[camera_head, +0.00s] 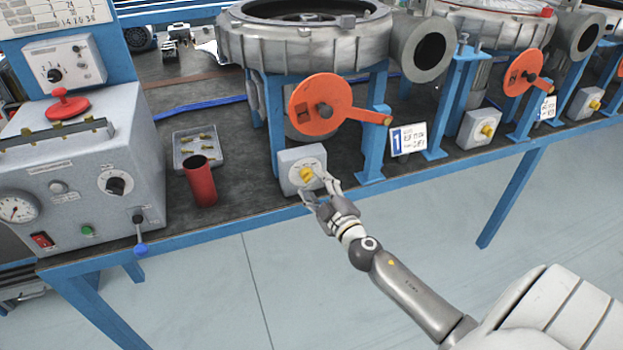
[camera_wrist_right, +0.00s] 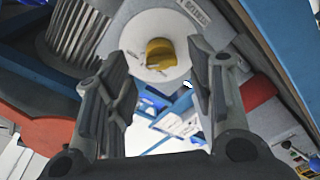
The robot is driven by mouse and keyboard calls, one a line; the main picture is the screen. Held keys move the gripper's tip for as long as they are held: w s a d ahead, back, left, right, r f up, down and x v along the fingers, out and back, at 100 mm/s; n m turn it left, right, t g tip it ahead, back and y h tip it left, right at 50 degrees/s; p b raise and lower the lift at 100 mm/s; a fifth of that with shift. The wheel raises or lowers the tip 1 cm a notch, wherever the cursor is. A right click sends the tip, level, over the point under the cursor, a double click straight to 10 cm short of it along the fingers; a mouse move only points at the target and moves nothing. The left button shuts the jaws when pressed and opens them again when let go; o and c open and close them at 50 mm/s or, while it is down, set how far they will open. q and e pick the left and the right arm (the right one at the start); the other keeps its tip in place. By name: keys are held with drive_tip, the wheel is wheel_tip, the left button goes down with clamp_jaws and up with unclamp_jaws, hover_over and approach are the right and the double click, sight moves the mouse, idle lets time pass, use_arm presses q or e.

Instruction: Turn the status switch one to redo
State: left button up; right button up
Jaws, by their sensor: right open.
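The status switch one is a grey box (camera_head: 297,165) with a yellow knob (camera_head: 306,174), at the bench's front edge beside the sign marked 1. My right gripper (camera_head: 321,188) is open in front of this box, with its fingers close to the knob. In the right wrist view the yellow knob (camera_wrist_right: 160,53) sits on a white round plate, between and beyond the two open fingers (camera_wrist_right: 160,85). The knob does not look gripped; contact cannot be told. The redo mark is too small to read. My left gripper is not in view.
An orange disc with a handle (camera_head: 318,104) stands just above the switch. Another switch box (camera_head: 479,129) is further right. Floor in front is clear.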

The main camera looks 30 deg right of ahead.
sight(308, 176)
drive_tip(key=shift+w+d, duration=0.15)
drive_tip(key=shift+w, duration=1.4)
drive_tip(key=shift+c, duration=0.3)
drive_tip(key=c, duration=0.9)
